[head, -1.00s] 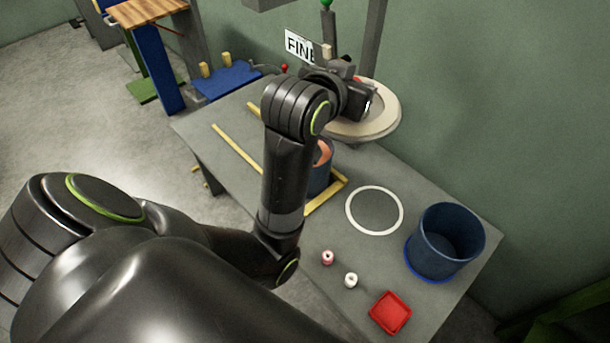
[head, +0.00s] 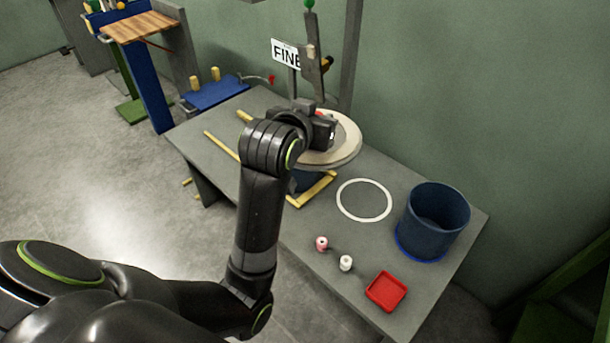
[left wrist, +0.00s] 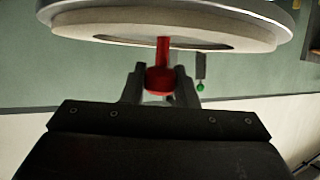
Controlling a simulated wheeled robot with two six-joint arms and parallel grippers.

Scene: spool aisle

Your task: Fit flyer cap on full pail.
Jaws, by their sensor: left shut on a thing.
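The flyer cap (head: 348,148) is a wide cream disc with a red knob (left wrist: 160,80). My left gripper (head: 318,128) is shut on that knob, as the left wrist view shows, with a finger on each side (left wrist: 160,88). The disc is roughly level over the table, above the full pail (head: 304,183). Only a dark blue piece of this pail shows, beside the yellow corner strips; my arm and the cap hide the rest. I cannot tell whether the cap touches the pail. My right gripper is not in view.
An open blue pail (head: 434,215) stands at the table's right end. A white ring (head: 364,200) is marked on the table. Two small spools (head: 346,263) and a red tray (head: 386,291) lie in front. Behind the cap are a grey post (head: 351,60) and a FINE sign (head: 286,53).

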